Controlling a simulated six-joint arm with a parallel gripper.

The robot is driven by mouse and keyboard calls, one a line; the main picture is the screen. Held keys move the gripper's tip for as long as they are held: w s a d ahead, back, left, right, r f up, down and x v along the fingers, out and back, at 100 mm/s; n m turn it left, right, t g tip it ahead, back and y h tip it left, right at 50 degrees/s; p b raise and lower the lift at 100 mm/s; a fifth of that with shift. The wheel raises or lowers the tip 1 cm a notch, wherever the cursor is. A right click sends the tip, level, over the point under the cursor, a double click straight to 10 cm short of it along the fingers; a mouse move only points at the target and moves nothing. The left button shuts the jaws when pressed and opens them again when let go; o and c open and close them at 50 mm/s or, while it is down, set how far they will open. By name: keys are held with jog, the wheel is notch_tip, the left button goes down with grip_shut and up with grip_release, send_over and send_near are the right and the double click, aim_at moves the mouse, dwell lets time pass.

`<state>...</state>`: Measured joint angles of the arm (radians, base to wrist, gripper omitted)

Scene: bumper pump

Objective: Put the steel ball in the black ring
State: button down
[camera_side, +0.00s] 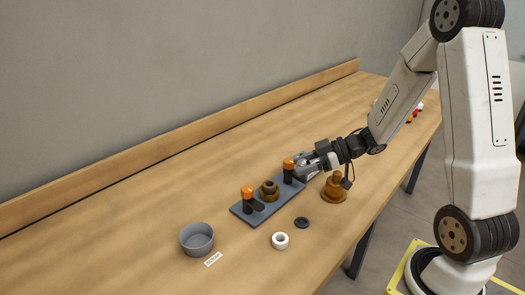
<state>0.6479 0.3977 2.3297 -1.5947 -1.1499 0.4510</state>
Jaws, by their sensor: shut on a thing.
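My gripper (299,166) is at the right end of a dark grey plate (266,213), right beside the orange-topped black post (288,172) there. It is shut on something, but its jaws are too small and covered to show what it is. I cannot make out the steel ball anywhere. The black ring (302,222) lies flat on the table in front of the plate, lower right of it and apart from my gripper. Nothing shows on top of the ring.
A second orange-topped post (247,198) and a brown stepped part (269,190) stand on the plate. A brass-coloured part (334,188) stands right of it. A white ring (280,241), grey bowl (197,239) and small label (213,259) are nearer. The table's left is clear.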

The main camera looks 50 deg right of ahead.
jog(key=shift+s+d, duration=0.1)
jog(key=shift+s, duration=0.25)
jog(key=w+f, duration=0.2)
jog(key=w, duration=0.2)
jog(key=w+d+f, duration=0.1)
jog(key=w+f, duration=0.2)
jog(key=w, duration=0.1)
jog(key=w+d+f, duration=0.1)
jog(key=w+f, duration=0.1)
jog(key=w, duration=0.2)
jog(key=shift+f, duration=0.4)
jog(key=shift+w+f, duration=0.45)
jog(key=shift+f, duration=0.05)
jog(key=shift+w+d+f, duration=0.1)
jog(key=shift+w+f, duration=0.4)
jog(key=shift+f, duration=1.45)
jog(key=shift+f, duration=0.15)
